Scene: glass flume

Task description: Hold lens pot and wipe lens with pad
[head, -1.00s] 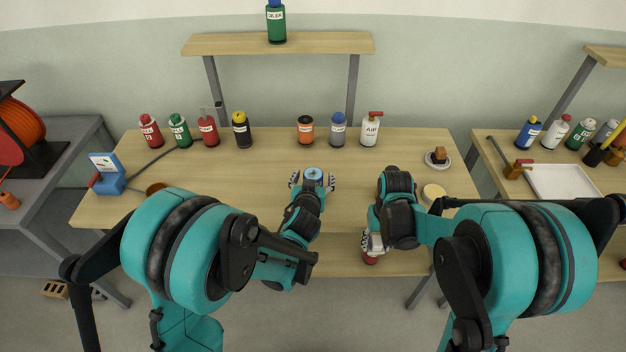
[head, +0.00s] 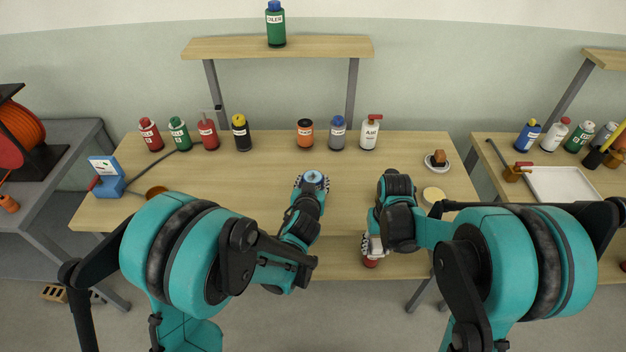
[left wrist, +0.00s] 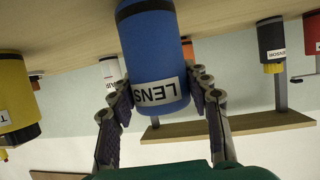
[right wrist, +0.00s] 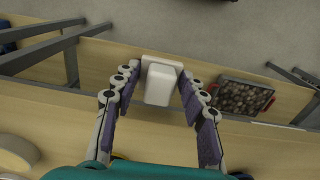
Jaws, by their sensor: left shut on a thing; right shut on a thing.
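The lens pot (head: 313,177) is a blue cylinder near the middle of the bench. In the left wrist view the lens pot (left wrist: 153,60) carries a white label reading LENS, and its dark-rimmed end is by the bench top. My left gripper (head: 312,184) is shut on its sides; the left wrist view also shows the left fingers (left wrist: 162,88) against it. My right gripper (right wrist: 158,84) is shut on a white block, seemingly the pad (right wrist: 160,82), with a wider flat end. In the head view the right gripper (head: 372,246) is low at the bench's front edge, and the pad is not clear there.
Several bottles stand along the back, including a black one (head: 242,132) and an orange one (head: 305,134). A brown block (head: 438,157) on a white dish and a cream disc (head: 433,194) lie at the right. A red thing (head: 370,263) shows below my right gripper.

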